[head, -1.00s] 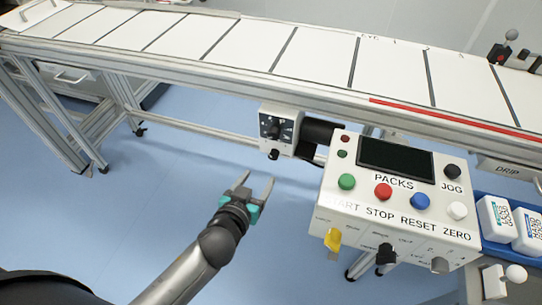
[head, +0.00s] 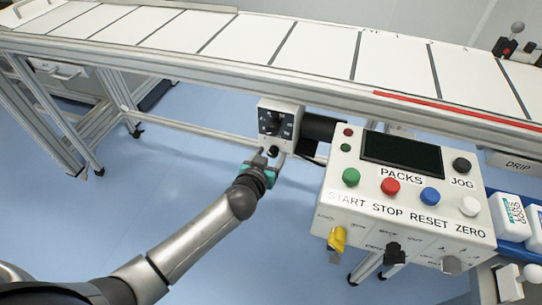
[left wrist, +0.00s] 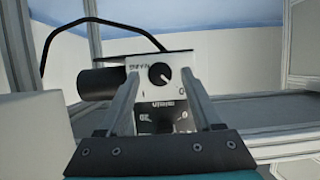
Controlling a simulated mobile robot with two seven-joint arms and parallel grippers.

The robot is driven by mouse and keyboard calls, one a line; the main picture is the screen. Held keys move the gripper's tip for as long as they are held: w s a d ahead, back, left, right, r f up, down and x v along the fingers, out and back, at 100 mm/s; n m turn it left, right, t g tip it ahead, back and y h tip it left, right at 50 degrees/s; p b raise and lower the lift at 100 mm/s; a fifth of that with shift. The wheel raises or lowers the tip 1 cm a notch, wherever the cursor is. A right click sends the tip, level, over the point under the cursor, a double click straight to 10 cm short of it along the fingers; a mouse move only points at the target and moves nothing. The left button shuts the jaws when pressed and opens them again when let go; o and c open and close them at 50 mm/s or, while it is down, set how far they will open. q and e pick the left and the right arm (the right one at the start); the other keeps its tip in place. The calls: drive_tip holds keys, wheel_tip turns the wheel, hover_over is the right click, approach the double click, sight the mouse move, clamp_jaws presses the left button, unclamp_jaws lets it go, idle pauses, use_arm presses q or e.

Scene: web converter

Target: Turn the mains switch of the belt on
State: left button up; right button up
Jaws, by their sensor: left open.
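A pale switch box (head: 278,121) hangs under the belt's front rail, with a marked dial on its front and a small black knob (head: 272,151) below. In the left wrist view a black rotary knob (left wrist: 160,75) sits on a white plate marked I and 0; its white pointer slants towards the 0. My left gripper (head: 274,158) is open and empty, its fingertips just below the box. In the wrist view the fingers stand left and right of the knob; contact cannot be told. The belt (head: 310,50) runs across the back. My right gripper is not in view.
A control panel (head: 400,215) with coloured buttons, a dark screen and lower switches, one yellow (head: 336,238), stands close right of the box. A blue tray (head: 510,238) holds white packs at the right.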

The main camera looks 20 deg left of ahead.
use_arm(q)
drive_tip(key=shift+w+f, duration=0.1)
drive_tip(key=shift+w, duration=0.2)
clamp_jaws()
idle(0.5)
